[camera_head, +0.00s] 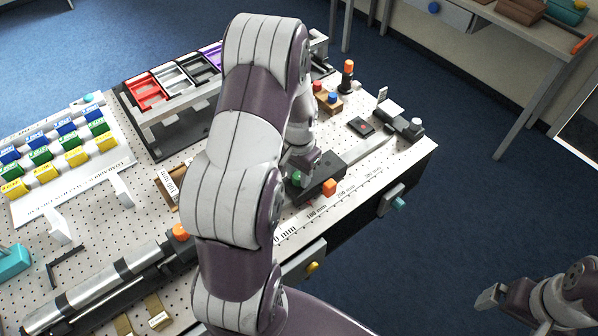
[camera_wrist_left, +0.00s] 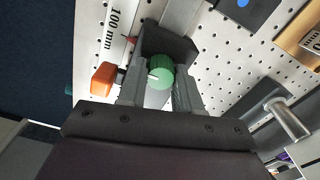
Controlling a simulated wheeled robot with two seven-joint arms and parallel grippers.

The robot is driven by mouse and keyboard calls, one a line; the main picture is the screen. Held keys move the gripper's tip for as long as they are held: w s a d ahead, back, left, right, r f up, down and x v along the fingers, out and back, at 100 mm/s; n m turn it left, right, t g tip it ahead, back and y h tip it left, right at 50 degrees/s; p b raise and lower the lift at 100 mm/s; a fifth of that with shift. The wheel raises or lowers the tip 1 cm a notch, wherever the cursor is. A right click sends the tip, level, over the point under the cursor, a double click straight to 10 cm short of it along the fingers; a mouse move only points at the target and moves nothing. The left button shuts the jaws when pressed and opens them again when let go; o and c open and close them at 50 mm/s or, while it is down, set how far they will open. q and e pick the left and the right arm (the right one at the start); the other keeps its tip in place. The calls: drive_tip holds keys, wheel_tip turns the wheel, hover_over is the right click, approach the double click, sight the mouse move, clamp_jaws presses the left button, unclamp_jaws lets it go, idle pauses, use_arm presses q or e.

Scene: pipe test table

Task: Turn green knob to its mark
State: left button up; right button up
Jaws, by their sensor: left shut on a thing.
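The green knob (camera_head: 296,177) sits by a dark block on the slide rail near the table's right front edge, partly hidden by my arm. In the left wrist view the green knob (camera_wrist_left: 161,70) lies between the two fingers, with a white pointer line toward its left side. My left gripper (camera_wrist_left: 158,88) is shut on the knob; in the head view the gripper (camera_head: 300,166) comes down over it from above. I cannot make out the knob's target mark. My right gripper (camera_head: 489,299) is at the lower right, away from the table, and its opening is unclear.
An orange block (camera_head: 329,187) sits beside the knob, above a millimetre scale (camera_head: 317,213). Small posts with red, blue and orange caps stand behind. A tray rack (camera_head: 147,92) and a coloured block board (camera_head: 72,180) are at left. Blue floor lies right of the table.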

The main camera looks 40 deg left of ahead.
use_arm(q)
drive_tip(key=n+p, duration=0.1)
drive_tip(key=n, duration=0.3)
drive_tip(key=shift+w+r+n, duration=0.1)
drive_tip(key=shift+r+n, duration=0.05)
drive_tip(key=shift+n, duration=0.15)
drive_tip(key=n, duration=0.4)
drive_tip(key=shift+a+p, duration=0.1)
drive_tip(key=shift+p, duration=0.25)
drive_tip(key=n, duration=0.5)
drive_tip(key=shift+p, duration=0.3)
drive_tip(key=shift+n, duration=1.9)
drive_tip(key=o, duration=0.9)
drive_tip(key=shift+o, duration=0.7)
